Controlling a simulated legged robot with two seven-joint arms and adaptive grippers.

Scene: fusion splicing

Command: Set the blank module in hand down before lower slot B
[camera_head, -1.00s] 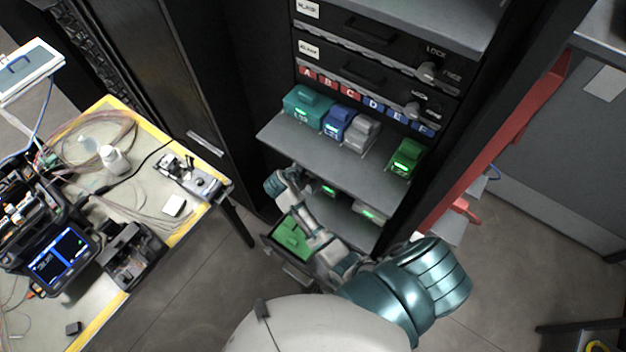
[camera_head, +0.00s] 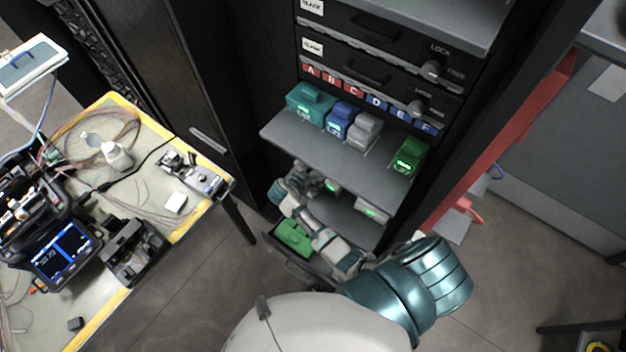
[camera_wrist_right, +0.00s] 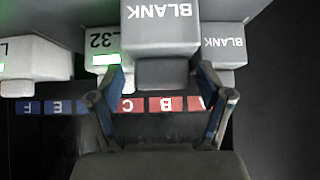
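In the right wrist view, which is upside down, a grey module marked BLANK (camera_wrist_right: 160,30) is between the two fingers of my right gripper (camera_wrist_right: 161,78). The fingertips flank its sides and appear to press on them. Behind it is a row of slot labels; the red B label (camera_wrist_right: 166,104) shows just below the module, between the fingers. In the head view my right gripper (camera_head: 283,190) is at the left end of the lower shelf (camera_head: 345,218). The held module cannot be made out there. My left gripper is out of view.
A second BLANK module (camera_wrist_right: 224,48) is close beside the held one; an L32 module (camera_wrist_right: 104,45) is on the other side. The upper shelf (camera_head: 300,147) with several modules is overhead. An open drawer holding a green module (camera_head: 293,237) is below my forearm. A workbench (camera_head: 150,135) stands left.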

